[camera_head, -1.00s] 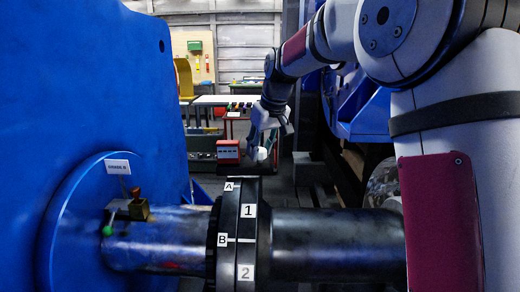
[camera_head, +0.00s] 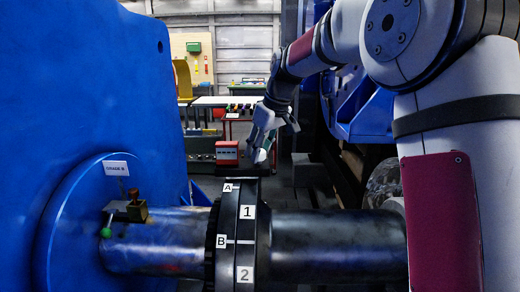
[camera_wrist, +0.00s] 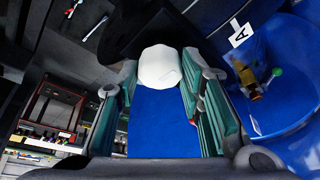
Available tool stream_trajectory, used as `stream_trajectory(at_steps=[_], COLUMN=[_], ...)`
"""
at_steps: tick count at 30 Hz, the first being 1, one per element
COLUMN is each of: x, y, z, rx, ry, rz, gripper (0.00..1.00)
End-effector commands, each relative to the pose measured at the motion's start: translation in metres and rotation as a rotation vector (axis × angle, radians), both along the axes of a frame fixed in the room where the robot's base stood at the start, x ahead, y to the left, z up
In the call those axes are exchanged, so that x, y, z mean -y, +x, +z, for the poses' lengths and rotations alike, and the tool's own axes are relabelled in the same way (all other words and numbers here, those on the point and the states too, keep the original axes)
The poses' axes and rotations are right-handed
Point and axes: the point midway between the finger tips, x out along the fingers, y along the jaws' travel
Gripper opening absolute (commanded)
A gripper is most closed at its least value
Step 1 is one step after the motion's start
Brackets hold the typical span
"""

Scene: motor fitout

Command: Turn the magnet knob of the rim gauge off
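The rim gauge (camera_head: 137,211) appears to be the small brass-coloured block on the dark shaft beside the blue flange, at the left of the head view. A brown-orange knob (camera_head: 134,194) stands on top of it, and a green ball (camera_head: 106,232) is at its left. The gauge also shows small at the right of the wrist view (camera_wrist: 246,80). Its knob setting is too small to read. My gripper (camera_head: 262,154) is beyond the coupling, well apart from the gauge. Its green-padded fingers (camera_wrist: 160,85) are spread. A white rounded shape (camera_wrist: 160,67) shows between them; I cannot tell whether it touches them.
The dark coupling (camera_head: 238,262), marked A, B, 1 and 2, rises between my gripper and the gauge. A large blue housing (camera_head: 110,90) fills the left, with a "GRADE B" tag (camera_head: 116,168) on its flange. A red box (camera_head: 227,150) and benches stand behind.

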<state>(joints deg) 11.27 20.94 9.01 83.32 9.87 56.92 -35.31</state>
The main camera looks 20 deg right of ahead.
Motion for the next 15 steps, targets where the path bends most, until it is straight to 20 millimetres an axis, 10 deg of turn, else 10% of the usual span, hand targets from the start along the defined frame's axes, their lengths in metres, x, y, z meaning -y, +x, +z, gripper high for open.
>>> stream_trajectory(at_steps=[15], x=[0.003], y=[-0.006], z=[0.018], rx=[0.002], ry=[0.000], rz=[-0.002], gripper=[0.40])
